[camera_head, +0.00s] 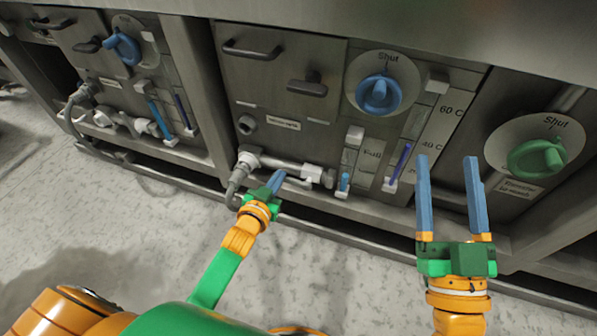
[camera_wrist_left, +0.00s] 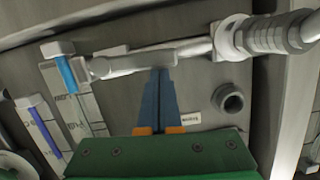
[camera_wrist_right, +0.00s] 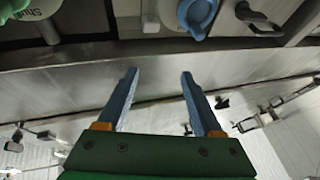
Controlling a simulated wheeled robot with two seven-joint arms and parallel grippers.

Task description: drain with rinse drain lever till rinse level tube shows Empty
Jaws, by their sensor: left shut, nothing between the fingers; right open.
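On the middle panel, a drain pipe (camera_head: 292,166) with a grey lever bar (camera_wrist_left: 140,63) runs low along the front. I cannot read the small label above it. To its right is a level tube (camera_head: 345,182), with a short blue column near its bottom and a "Full" mark higher up. The tube also shows in the left wrist view (camera_wrist_left: 66,73). My left gripper (camera_head: 278,176) is shut and empty, its tips right at the lever bar; I cannot tell whether they touch. My right gripper (camera_head: 448,160) is open and empty before the right panel.
A blue knob (camera_head: 379,94) marked "Shut" sits above the tubes. A second tube (camera_head: 400,163) holds a longer purple-blue column. A green knob (camera_head: 537,158) is at right. The left panel has a similar blue knob (camera_head: 123,47) and pipe (camera_head: 125,122). The floor in front is clear.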

